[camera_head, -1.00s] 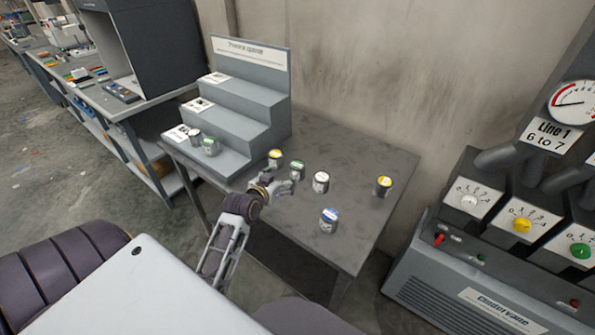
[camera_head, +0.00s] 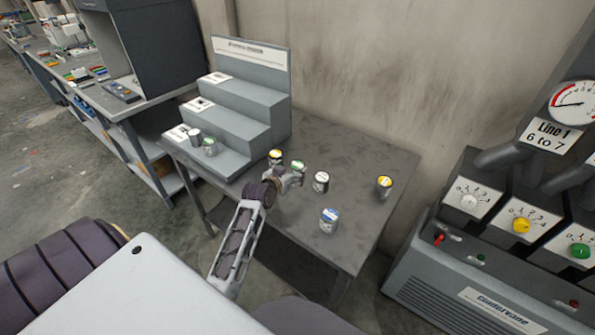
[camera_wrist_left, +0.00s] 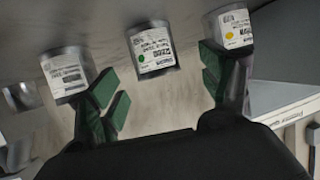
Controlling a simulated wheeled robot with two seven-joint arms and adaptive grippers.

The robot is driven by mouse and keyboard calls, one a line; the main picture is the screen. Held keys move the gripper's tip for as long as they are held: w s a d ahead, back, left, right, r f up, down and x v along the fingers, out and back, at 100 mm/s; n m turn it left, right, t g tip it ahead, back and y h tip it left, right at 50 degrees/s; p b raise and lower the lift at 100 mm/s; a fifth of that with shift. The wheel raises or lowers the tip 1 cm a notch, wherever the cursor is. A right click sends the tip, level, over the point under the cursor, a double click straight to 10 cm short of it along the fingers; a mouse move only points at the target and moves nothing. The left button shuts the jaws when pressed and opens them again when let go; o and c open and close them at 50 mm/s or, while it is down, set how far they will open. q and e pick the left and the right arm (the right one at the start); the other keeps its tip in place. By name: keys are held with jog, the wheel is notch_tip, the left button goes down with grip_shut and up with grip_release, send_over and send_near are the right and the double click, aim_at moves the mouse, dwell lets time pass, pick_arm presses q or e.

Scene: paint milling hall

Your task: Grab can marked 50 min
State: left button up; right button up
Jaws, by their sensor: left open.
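Several small metal cans with coloured lids stand on the grey table. The green-lidded can (camera_head: 298,167) is right by my left gripper (camera_head: 291,179). A yellow-lidded can (camera_head: 276,157) stands to its left and a white-lidded can (camera_head: 321,182) to its right. In the left wrist view my open gripper (camera_wrist_left: 160,88) faces the green-dotted can (camera_wrist_left: 153,52), which shows between the fingers, a little beyond them. The yellow-dotted can (camera_wrist_left: 230,32) and a plain-labelled can (camera_wrist_left: 66,74) flank it. The label print is too small to read. My right gripper is not seen.
A blue-lidded can (camera_head: 329,220) and another yellow-lidded can (camera_head: 384,186) stand on the table (camera_head: 362,156). A stepped grey rack (camera_head: 240,122) holds two cans on its lowest step. A control console (camera_head: 470,255) stands at the right.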

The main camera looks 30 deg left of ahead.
aim_at(294, 169)
pick_arm(q)
jog(key=shift+w, duration=0.2)
dwell(0.3)
jog(key=shift+d+x, duration=0.2)
jog(key=shift+x, duration=2.4)
jog(key=c, duration=1.2)
jog(key=shift+r, duration=0.1)
jog(key=shift+r, duration=4.95)
